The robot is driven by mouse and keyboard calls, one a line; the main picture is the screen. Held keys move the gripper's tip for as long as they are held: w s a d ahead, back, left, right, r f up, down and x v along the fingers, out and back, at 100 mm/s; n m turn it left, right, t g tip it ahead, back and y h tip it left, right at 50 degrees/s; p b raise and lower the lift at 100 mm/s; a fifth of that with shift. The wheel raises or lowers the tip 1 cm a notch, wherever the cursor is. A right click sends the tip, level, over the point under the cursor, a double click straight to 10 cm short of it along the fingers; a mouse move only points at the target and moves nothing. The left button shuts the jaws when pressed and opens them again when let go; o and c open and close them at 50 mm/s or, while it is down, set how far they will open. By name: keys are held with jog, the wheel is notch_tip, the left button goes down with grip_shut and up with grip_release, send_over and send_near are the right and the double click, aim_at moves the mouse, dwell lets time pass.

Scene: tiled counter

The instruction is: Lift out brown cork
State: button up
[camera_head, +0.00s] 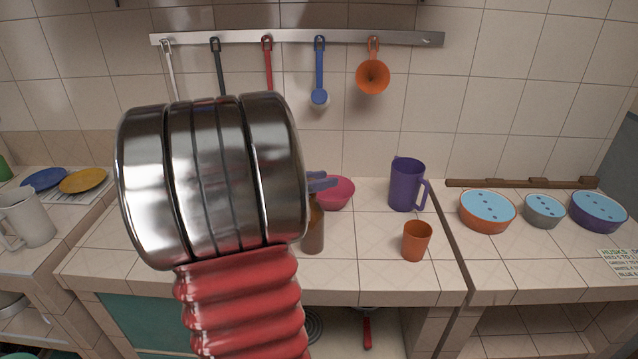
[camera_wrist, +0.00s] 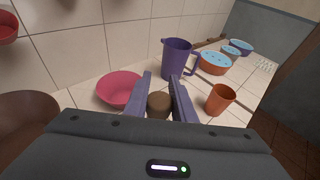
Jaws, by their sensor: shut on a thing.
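The brown cork (camera_wrist: 158,104) shows as a round brown top between the two fingers of my gripper (camera_wrist: 161,80) in the wrist view. The gripper is shut on it. In the head view, the bluish fingertips of my gripper (camera_head: 322,183) show just right of my arm, over a brown bottle (camera_head: 314,236). The bottle stands upright on the tiled counter, its left side partly hidden by my arm. I cannot tell whether the cork is still in the bottle's neck.
A pink bowl (camera_head: 335,192) is close behind the gripper. A purple jug (camera_head: 406,184) and an orange cup (camera_head: 416,241) stand to the right. Bowls with blue tops, including an orange one (camera_head: 487,212), stand farther right. Utensils hang from a wall rail (camera_head: 290,37).

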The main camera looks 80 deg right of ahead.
notch_tip(320, 180, up, 10)
jog(key=shift+f, duration=0.25)
jog(key=shift+w, duration=0.1)
dwell(0.5)
